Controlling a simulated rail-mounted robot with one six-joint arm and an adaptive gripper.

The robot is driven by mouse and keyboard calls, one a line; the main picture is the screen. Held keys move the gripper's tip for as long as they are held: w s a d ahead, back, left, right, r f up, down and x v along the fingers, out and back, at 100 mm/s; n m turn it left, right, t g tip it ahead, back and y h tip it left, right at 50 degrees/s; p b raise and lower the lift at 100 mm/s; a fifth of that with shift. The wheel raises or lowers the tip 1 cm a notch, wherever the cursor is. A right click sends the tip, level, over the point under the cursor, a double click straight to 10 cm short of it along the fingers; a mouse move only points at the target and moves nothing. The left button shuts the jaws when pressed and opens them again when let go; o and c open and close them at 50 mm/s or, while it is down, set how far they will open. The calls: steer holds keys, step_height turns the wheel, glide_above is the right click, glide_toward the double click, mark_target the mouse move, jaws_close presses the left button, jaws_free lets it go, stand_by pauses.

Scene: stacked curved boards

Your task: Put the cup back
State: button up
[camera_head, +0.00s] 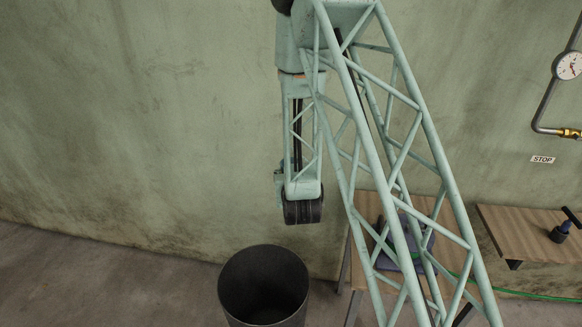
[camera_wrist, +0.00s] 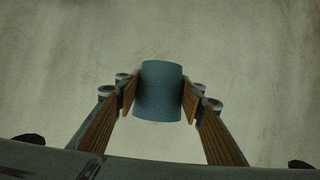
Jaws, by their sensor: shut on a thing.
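A blue-grey cup (camera_wrist: 158,104) shows in the middle of the wrist view, with its side towards the camera. My gripper (camera_wrist: 158,92) is shut on it, one wood-faced finger pad on each side. A plain pale wall fills the view behind the cup. In the head view I cannot make out the cup or my gripper's fingers; my arm hangs down in front of the wall.
A dark open bin (camera_head: 235,308) stands on the floor below my arm. A wooden table (camera_head: 367,208) is partly hidden behind my arm, with a bluish shape (camera_head: 385,245) on it. A wooden shelf (camera_head: 515,226) at right holds a dark tool (camera_head: 560,234).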

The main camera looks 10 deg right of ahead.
steer(key=shift+w+f+n+y+p, duration=0.35)
steer(key=shift+n+y+p, duration=0.2)
steer(key=shift+p, duration=1.65)
steer(key=shift+s+a+f+y+p, duration=0.2)
steer(key=shift+f+y+p, duration=0.35)
steer(key=shift+p, duration=0.45)
steer(key=shift+d, duration=0.1)
